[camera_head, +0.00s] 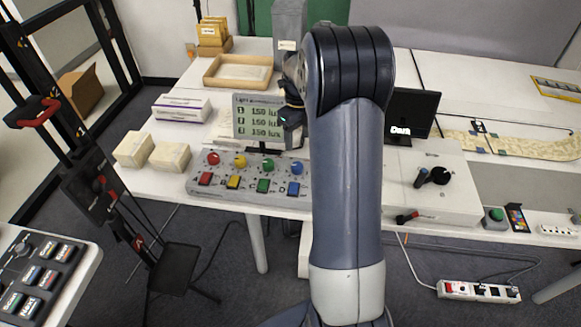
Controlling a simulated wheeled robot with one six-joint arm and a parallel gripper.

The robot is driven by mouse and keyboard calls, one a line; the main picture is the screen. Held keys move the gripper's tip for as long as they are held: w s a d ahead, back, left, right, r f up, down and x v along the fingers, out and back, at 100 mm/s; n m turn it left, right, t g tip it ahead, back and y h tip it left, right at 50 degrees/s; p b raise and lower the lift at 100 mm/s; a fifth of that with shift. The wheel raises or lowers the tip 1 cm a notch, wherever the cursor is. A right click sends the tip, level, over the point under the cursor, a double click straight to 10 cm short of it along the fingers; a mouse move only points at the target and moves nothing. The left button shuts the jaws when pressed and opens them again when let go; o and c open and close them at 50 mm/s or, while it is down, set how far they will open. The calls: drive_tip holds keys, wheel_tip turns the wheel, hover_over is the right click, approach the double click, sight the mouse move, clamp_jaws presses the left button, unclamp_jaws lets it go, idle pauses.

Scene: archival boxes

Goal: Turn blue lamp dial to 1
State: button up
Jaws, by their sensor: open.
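The blue dial (296,168) is the rightmost round knob on a grey control panel (222,191), with a blue rocker switch (293,188) below it. Its pointer setting is too small to read. My gripper (291,112) is above and behind the blue dial in the picture, in front of the right side of a display, apart from the dial. It is open and looks empty; my arm hides part of it. The display (252,117) has three numbered lines of lux values, seemingly 150, 160 and 150, the right edge covered by my gripper.
Red (213,158), yellow (240,161) and green (268,165) dials stand left of the blue one. Small cream boxes (134,148) lie left of the panel. A white box with a black knob (440,176) and a dark screen (412,112) are to the right.

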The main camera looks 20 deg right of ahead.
sight(297, 165)
wheel_tip(297, 165, down, 11)
drive_tip(key=shift+r+p, duration=0.1)
drive_tip(key=shift+p, duration=0.2)
drive_tip(key=c, duration=1)
drive_tip(key=shift+o, duration=0.2)
